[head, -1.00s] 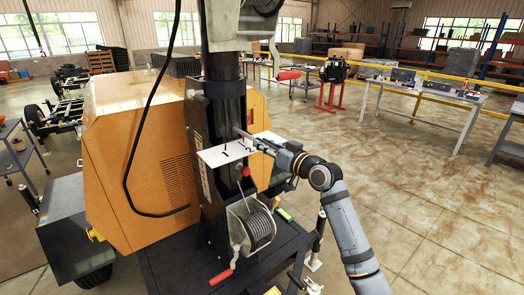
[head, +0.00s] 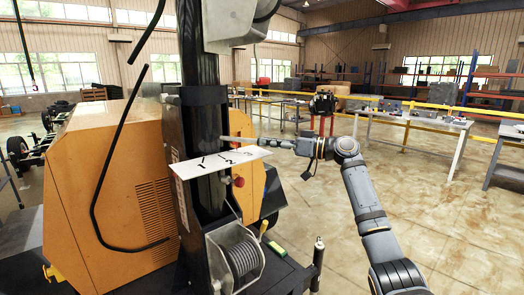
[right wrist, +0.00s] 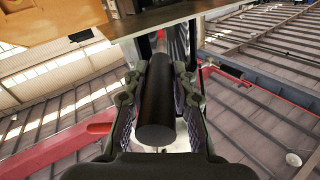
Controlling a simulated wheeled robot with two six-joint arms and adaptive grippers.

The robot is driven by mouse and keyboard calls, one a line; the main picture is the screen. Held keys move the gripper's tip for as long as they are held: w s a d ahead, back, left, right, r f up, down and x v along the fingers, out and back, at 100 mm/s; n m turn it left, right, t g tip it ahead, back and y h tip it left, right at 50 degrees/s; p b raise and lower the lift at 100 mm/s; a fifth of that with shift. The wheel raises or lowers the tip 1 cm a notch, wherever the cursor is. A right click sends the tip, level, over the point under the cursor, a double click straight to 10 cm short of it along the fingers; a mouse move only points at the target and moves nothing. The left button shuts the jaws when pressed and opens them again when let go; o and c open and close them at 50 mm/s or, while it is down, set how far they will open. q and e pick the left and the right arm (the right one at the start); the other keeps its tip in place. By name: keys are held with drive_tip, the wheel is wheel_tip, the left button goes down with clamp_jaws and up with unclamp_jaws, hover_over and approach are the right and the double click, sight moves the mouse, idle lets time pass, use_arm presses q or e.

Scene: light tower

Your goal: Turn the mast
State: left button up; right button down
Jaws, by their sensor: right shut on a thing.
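The black mast (head: 205,130) stands upright beside the orange housing. A white plate (head: 215,161) marked 1, 2 and 3 sits in front of the mast. A thin grey bar (head: 240,140) runs from the mast toward the right, above the plate. My right gripper (head: 289,145) is at the right side of the mast, at the bar's outer end. In the right wrist view, my right gripper (right wrist: 158,100) is shut around a dark round handle (right wrist: 155,115), one finger on each side. My left gripper is not in view.
The orange housing (head: 105,175) stands left of the mast, with a black cable hanging in front. A winch drum (head: 240,260) is low on the mast's front, with a red knob (head: 238,181) above. Work tables (head: 420,118) stand farther back.

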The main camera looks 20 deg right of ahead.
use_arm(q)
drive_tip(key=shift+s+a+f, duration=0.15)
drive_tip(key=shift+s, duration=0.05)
use_arm(e)
drive_tip(key=shift+s+a+f, duration=0.1)
drive_tip(key=shift+s+a, duration=0.1)
drive_tip(key=c, duration=1.1)
unclamp_jaws()
drive_tip(key=shift+w, duration=0.1)
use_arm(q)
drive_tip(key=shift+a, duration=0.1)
use_arm(e)
drive_tip(key=shift+d, duration=0.1)
drive_tip(key=v, duration=1.2)
